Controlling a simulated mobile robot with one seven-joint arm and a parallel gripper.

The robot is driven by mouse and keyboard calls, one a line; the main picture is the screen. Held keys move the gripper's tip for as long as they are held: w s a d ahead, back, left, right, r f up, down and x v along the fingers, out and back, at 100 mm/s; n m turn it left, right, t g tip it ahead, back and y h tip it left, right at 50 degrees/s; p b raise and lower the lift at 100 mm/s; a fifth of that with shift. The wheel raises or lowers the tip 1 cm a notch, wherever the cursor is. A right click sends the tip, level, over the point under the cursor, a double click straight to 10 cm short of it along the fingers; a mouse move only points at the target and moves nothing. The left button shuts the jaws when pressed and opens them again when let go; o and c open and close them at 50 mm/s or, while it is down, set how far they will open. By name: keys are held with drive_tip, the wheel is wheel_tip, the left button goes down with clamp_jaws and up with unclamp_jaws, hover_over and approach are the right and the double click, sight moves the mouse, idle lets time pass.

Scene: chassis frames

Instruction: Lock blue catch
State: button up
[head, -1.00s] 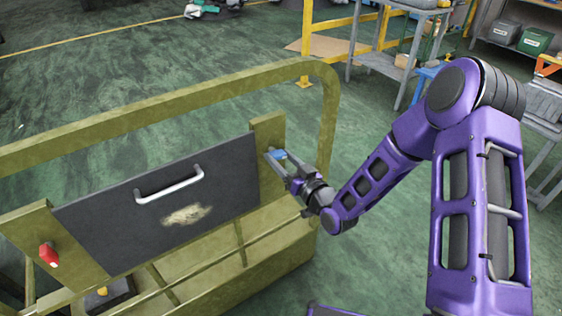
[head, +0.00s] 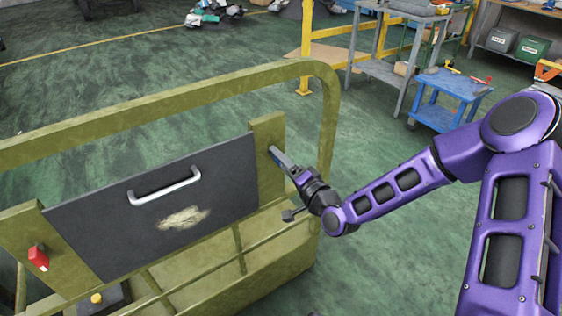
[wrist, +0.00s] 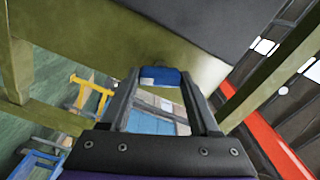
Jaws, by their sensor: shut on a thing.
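The blue catch (wrist: 160,77) sits between my gripper's fingertips in the wrist view, in front of an olive post. My gripper (head: 276,155) is shut on it at the right post (head: 268,132) of the frame; in the head view the fingers overlap and mostly hide the catch. The dark panel (head: 110,215) with a silver handle stands between the two posts. A red catch (head: 39,259) is on the left post, apart from my gripper. I cannot tell whether the blue catch lies across the panel's edge.
The olive rail (head: 150,108) arches over the panel and comes down just right of my gripper. A lower rail and base lie under it. A blue cart (head: 447,92) and grey tables stand at the back right. The green floor between is clear.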

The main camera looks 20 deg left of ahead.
drive_tip(key=shift+m, duration=2.1)
drive_tip(key=o, duration=1.4)
drive_tip(key=shift+c, duration=0.2)
drive_tip(key=p+v, duration=0.3)
drive_tip(key=v, duration=1.4)
drive_tip(key=shift+s, duration=0.25)
drive_tip(key=shift+d, duration=0.15)
